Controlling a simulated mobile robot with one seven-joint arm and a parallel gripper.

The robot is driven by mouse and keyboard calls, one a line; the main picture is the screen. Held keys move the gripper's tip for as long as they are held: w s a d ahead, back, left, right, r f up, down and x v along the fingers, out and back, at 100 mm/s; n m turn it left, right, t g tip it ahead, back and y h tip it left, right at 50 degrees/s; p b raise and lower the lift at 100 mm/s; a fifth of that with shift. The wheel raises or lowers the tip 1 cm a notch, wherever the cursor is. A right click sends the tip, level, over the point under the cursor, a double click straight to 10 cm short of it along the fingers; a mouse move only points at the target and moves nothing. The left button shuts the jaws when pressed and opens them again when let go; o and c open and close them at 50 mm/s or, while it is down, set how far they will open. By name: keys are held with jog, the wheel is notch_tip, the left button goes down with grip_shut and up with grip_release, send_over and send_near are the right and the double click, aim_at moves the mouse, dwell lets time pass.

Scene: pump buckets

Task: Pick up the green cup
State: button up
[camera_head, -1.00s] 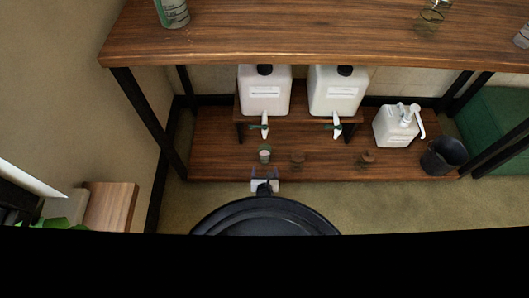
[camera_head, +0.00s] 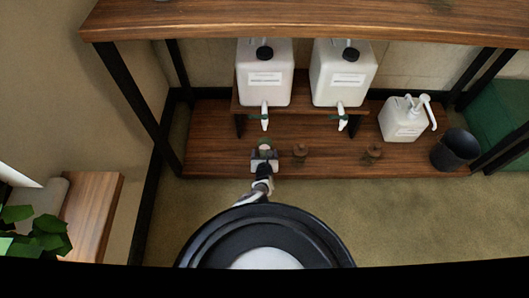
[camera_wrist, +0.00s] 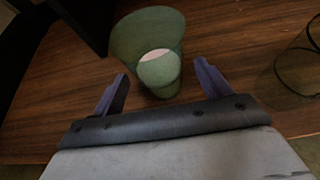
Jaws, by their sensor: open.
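The green cup (camera_wrist: 147,40) is a translucent green tumbler with a pale patch inside. It stands upright on the lower wooden shelf (camera_head: 215,155), below the left white jug's tap. In the wrist view it lies just ahead of my gripper (camera_wrist: 160,88), with its near end reaching between the two purple fingers. The fingers are apart, with a gap to the cup on each side. In the head view my gripper (camera_head: 264,163) is at the shelf's front edge and covers part of the cup (camera_head: 265,147).
Two clear brownish cups (camera_head: 300,151) and (camera_head: 374,153) stand to the right; the nearer also shows in the wrist view (camera_wrist: 297,68). White jugs (camera_head: 264,80) and (camera_head: 342,82) stand behind on a riser. A pump bottle (camera_head: 403,122) and black bucket (camera_head: 455,150) are further right.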

jog(key=shift+w+f+b, duration=0.8)
jog(key=shift+w+b, duration=0.1)
jog(key=shift+w, duration=0.35)
jog(key=shift+r, duration=0.1)
jog(key=c, duration=1.2)
jog(key=shift+c, duration=0.2)
jog(key=shift+r, duration=0.15)
